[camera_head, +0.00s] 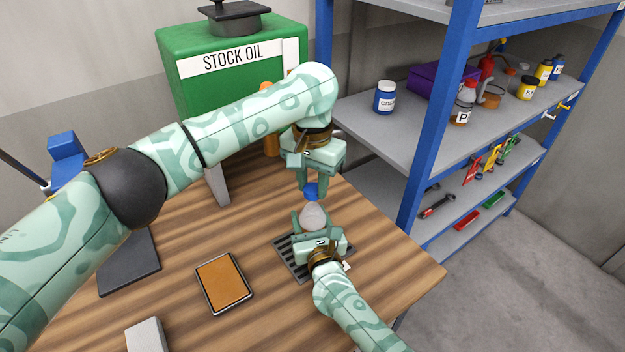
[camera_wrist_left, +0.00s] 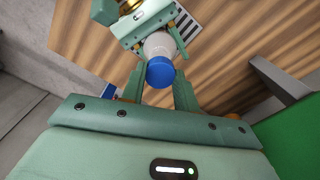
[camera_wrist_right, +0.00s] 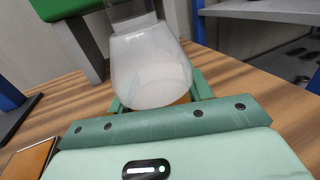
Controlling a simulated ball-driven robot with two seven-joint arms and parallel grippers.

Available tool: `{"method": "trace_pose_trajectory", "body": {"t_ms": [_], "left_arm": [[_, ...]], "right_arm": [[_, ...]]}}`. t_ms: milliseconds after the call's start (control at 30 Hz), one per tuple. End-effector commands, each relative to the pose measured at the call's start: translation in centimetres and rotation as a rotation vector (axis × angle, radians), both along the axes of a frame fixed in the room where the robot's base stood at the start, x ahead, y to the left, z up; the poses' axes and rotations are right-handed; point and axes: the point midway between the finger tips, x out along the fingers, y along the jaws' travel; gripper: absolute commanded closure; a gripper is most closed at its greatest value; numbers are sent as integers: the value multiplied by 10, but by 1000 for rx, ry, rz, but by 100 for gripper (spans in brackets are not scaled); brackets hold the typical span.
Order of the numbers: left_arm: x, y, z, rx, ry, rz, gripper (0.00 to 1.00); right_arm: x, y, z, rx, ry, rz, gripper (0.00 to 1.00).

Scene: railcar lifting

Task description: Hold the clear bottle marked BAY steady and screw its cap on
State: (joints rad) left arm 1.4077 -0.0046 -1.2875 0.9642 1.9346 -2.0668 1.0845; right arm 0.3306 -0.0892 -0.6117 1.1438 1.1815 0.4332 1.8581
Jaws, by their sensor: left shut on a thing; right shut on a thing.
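The clear bottle (camera_head: 313,216) stands over a dark slotted grate (camera_head: 283,262) on the wooden table. My right gripper (camera_head: 312,230) is shut around its body from the front. In the right wrist view the cloudy bottle (camera_wrist_right: 150,75) fills the space between the fingers. The blue cap (camera_head: 311,190) is at the bottle's top. My left gripper (camera_head: 312,184) comes from above and is shut on the cap. The left wrist view shows the cap (camera_wrist_left: 160,72) between the fingertips, in line with the bottle. I cannot tell how far it is threaded. No BAY marking is visible.
A green STOCK OIL tank (camera_head: 232,75) stands behind. A blue-framed shelf (camera_head: 427,130) with jars and tools is at the right. An orange-topped pad (camera_head: 223,282) and a dark plate (camera_head: 130,264) lie on the table to the left. Bare table lies between them.

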Motion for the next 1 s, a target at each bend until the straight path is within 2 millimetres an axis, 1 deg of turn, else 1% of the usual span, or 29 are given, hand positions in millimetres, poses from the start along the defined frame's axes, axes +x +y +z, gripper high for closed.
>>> {"method": "trace_pose_trajectory", "body": {"t_ms": [67, 567, 900, 1000], "left_arm": [[0, 0, -3, -1, -1, 0, 91], [0, 0, -4, 0, -1, 0, 91], [0, 0, -20, 0, 0, 0, 91], [0, 0, -21, 0, -1, -1, 91]], "right_arm": [[0, 0, 0, 0, 0, 0, 91], [0, 0, 0, 0, 1, 0, 91], [0, 0, 0, 0, 1, 0, 91], [0, 0, 0, 0, 1, 0, 91]]}}
